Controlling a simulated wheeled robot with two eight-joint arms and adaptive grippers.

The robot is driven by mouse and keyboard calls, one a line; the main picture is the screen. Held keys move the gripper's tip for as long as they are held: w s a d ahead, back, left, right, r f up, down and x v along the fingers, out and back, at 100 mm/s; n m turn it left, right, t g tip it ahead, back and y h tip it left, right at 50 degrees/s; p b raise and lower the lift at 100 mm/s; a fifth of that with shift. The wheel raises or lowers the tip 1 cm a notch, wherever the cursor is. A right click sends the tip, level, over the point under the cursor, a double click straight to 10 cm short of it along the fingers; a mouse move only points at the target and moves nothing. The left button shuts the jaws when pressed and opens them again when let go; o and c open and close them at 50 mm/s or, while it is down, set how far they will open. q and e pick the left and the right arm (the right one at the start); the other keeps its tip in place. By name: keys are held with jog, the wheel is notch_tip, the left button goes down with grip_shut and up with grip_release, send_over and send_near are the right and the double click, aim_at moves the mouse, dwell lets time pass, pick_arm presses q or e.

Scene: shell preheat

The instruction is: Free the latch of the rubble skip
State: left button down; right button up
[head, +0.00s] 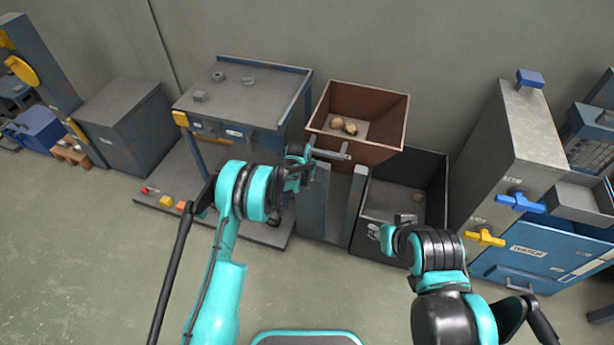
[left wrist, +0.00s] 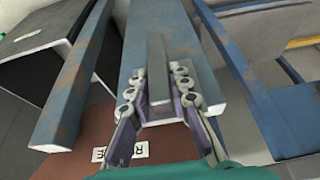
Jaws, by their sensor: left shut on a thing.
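The rubble skip (head: 392,108) is a rust-brown open box with a few tan lumps inside, against the back wall. A grey bar, which looks like its latch (head: 330,154), lies level across the skip's front between blue-grey posts. In the left wrist view the latch (left wrist: 156,55) runs between my fingers, with the brown skip (left wrist: 75,150) and part of a white label below. My left gripper (head: 311,160) is shut on this bar; it also shows in the left wrist view (left wrist: 157,88). My right gripper (head: 398,232) hangs before the black bin, its fingers too unclear to read.
A black bin (head: 436,172) with a small lump stands right of the skip. A grey-topped blue bench (head: 240,95) stands left. A grey cabinet (head: 510,150) with blue and yellow handles is at right. Floor (head: 90,260) is clear at front left.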

pick_arm(q)
jog(key=shift+d+y, duration=0.15)
jog(key=shift+y, duration=0.15)
jog(key=shift+s+d+f+m+t+y, duration=0.1)
jog(key=shift+d+m+t+y, duration=0.2)
jog(key=shift+y, duration=0.65)
jog(key=shift+s+d+f+m+t+y, duration=0.15)
jog(key=shift+t+y, duration=0.3)
jog(key=shift+y, duration=0.45)
jog(key=shift+d+r+m+t+y, duration=0.1)
jog(key=shift+d+m+t+y, duration=0.2)
jog(key=shift+y, duration=0.65)
jog(key=shift+a+f, duration=0.1)
jog(key=shift+a, duration=0.05)
jog(key=c, duration=1.4)
grip_release()
jog(key=v, duration=1.2)
